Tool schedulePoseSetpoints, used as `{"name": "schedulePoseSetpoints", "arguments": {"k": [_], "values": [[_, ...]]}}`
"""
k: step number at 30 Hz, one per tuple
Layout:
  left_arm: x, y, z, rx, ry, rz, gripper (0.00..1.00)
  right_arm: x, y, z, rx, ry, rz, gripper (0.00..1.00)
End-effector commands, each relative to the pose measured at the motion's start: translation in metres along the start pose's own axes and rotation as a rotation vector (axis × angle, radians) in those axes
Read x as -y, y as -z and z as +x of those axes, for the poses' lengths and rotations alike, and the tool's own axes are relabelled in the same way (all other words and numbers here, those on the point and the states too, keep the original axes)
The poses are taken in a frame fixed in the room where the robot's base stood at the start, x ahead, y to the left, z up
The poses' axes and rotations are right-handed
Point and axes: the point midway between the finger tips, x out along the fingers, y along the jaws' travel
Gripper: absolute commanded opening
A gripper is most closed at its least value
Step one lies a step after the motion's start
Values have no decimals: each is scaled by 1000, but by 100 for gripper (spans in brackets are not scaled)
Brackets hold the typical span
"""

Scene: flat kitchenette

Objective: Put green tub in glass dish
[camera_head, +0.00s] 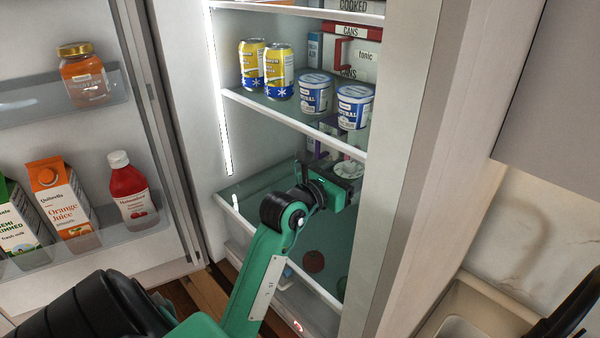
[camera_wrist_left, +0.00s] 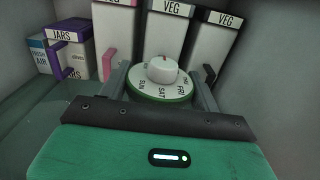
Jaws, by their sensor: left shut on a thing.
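The green tub (camera_wrist_left: 160,98) is a round thing with a green rim, a white top lettered with days, and a white knob. In the head view its pale top (camera_head: 349,169) shows just beyond my left gripper (camera_head: 342,184), over the fridge's lower glass shelf. In the left wrist view my left gripper (camera_wrist_left: 162,86) has one finger on each side of the tub and is shut on it. I cannot tell whether the tub touches the shelf. I cannot make out a glass dish in either view. My right gripper is not in view.
Boxes marked VEG (camera_wrist_left: 165,35) and JARS (camera_wrist_left: 72,42) stand behind the tub. Blue-white yogurt pots (camera_head: 354,106) and yellow cans (camera_head: 279,72) are on the shelf above. The open fridge door holds a juice carton (camera_head: 60,205) and bottles. A sink (camera_head: 480,315) is lower right.

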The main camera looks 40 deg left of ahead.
Motion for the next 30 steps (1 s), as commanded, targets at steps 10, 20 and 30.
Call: {"name": "schedulePoseSetpoints", "arguments": {"k": [10, 20, 30], "values": [[-91, 0, 0, -2, -4, 5, 27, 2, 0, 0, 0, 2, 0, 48], [-168, 4, 0, 2, -3, 3, 27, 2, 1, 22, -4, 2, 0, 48], [-166, 31, 0, 2, 0, 0, 27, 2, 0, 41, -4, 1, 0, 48]]}}
